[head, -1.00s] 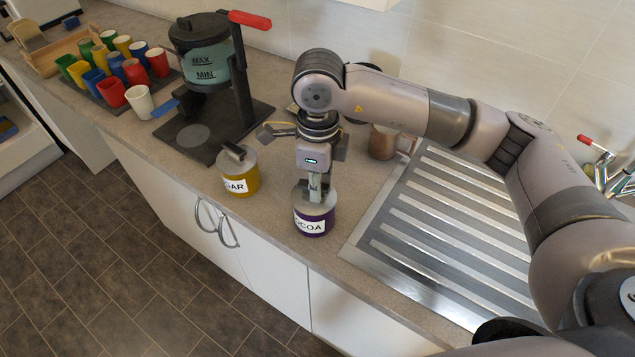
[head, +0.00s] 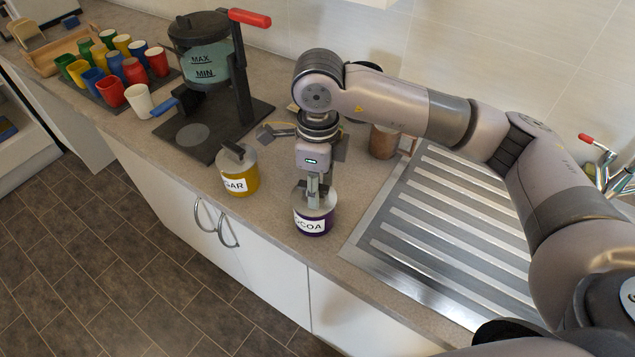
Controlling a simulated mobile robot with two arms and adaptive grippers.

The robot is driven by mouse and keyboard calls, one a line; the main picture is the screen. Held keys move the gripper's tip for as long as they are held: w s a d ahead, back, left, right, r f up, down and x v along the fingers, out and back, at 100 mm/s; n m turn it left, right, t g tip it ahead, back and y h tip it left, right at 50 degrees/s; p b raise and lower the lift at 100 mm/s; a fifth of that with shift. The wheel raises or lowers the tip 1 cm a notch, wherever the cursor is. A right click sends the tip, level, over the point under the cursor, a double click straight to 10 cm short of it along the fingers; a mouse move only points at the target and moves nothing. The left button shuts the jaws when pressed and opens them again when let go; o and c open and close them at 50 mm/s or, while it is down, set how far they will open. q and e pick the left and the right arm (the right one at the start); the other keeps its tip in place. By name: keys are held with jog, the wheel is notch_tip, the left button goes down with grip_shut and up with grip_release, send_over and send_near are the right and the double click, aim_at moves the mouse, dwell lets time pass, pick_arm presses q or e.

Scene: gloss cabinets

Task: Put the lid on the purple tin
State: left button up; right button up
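The purple tin (head: 314,229), with a white label ending in "COCOA" partly cut off, stands upright on the counter near its front edge. Its grey lid (head: 328,200) is at the tin's mouth; I cannot tell whether it is fully seated. My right gripper (head: 314,194) points straight down over the tin. Its fingers are close together at the lid's handle and appear shut on it, hiding most of the handle. My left gripper is not in view.
A yellow tin (head: 239,180) with a lid stands left of the purple tin. A coffee maker (head: 207,70) is behind it, with several coloured cups (head: 110,92) farther left. A brown mug (head: 383,142) and ribbed metal drainboard (head: 450,230) lie to the right.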

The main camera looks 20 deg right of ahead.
notch_tip(320, 180, up, 12)
dwell(0.5)
dwell(0.6)
